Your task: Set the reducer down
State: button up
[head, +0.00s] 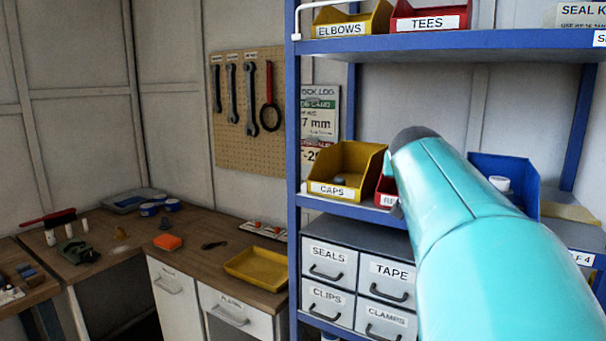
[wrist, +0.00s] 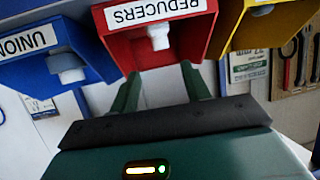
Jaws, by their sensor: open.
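In the wrist view, which looks upside down, a red bin (wrist: 190,42) labelled REDUCERS is straight ahead of my gripper (wrist: 158,80). A white fitting (wrist: 158,38), which appears to be the reducer, shows at the red bin by its label. My two dark green fingers are apart, with nothing seen between them. The fitting appears beyond the fingertips; I cannot tell whether they touch it or the bin. In the head view, my arm hides the gripper and most of the red bin (head: 387,198).
A blue bin (wrist: 35,72) labelled UNION holds another white fitting (wrist: 68,68). A yellow CAPS bin (head: 350,165) stands beside the red bin on the blue-framed shelf. An upper shelf (head: 450,41) is overhead. Drawers (head: 330,255) are below, and a workbench (head: 205,255) stands left.

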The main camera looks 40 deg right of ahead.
jog(key=w+a+f+n+y, duration=0.1)
jog(key=a+f+n+y, duration=0.1)
jog(key=a+f, duration=0.35)
jog(key=w+a+f+n+t+y, duration=0.1)
jog(key=a+f+y, duration=0.1)
jog(key=a, duration=0.6)
jog(key=w+a+f+n+y, duration=0.1)
jog(key=a+f+n+y, duration=0.1)
jog(key=a+f, duration=0.35)
jog(key=s+a+f+n+g+y, duration=0.1)
jog(key=s+a+f+n, duration=0.1)
jog(key=a, duration=0.5)
jog(key=s+a+f+n+g+y, duration=0.1)
jog(key=s+a+f+n+y, duration=0.1)
jog(key=s+a+f, duration=0.2)
jog(key=s+a+f+n+y, duration=0.2)
jog(key=s+a+f, duration=0.2)
jog(key=a+f, duration=0.4)
jog(key=a, duration=0.4)
jog(key=shift+a+f+g, duration=0.2)
jog(key=shift+f+g, duration=0.05)
jog(key=shift+g, duration=0.15)
